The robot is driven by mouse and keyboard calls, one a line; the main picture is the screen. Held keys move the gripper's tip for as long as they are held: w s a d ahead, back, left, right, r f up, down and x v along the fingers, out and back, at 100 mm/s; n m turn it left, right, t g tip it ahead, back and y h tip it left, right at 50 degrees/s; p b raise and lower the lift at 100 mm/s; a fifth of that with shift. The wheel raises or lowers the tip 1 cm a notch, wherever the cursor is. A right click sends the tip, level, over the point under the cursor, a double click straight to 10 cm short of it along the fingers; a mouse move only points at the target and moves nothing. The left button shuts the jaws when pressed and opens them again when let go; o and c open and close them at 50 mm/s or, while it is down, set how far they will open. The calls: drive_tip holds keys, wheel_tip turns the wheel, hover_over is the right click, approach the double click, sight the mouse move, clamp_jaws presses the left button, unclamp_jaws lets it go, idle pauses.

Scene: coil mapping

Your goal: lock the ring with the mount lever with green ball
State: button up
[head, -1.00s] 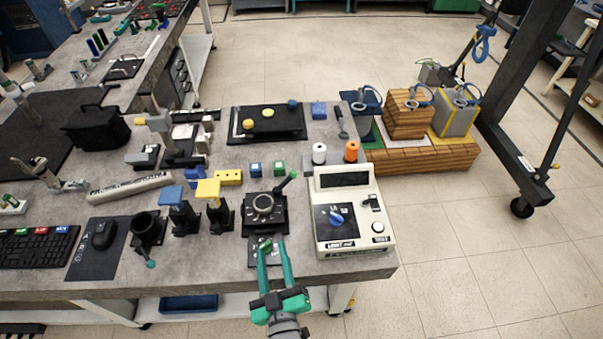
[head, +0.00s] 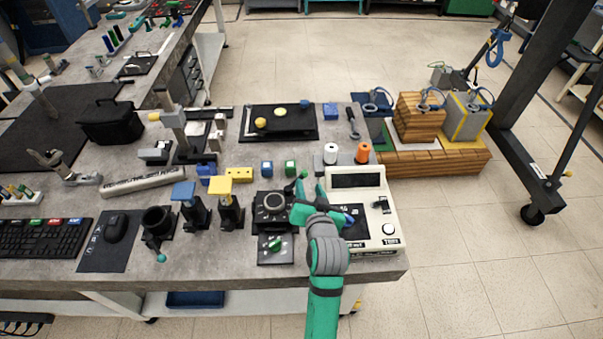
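The mount is a black block (head: 262,225) near the front right of the table, with a round ring (head: 274,202) on its top. Its lever ends in a green ball (head: 303,174) and sticks up and out to the right at the block's back right corner. My gripper (head: 311,185), with green fingers, is above the right side of the mount. Its fingertips look apart, with nothing visible between them, and one is just below the green ball in the picture. I cannot tell whether it touches the lever. My gripper hides part of the mount's right side.
A white console (head: 375,180) stands close on the right, its blue knob partly hidden by my gripper. A plate with a green knob (head: 275,245) lies in front of the mount. A yellow-topped stand (head: 231,189) is on the left.

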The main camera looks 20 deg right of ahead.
sight(306, 175)
drive_tip(key=x, duration=0.9)
drive_tip(key=shift+w+f, duration=0.1)
drive_tip(key=shift+w, duration=0.15)
drive_tip(key=shift+c, duration=0.7)
clamp_jaws()
drive_tip(key=shift+d, duration=0.15)
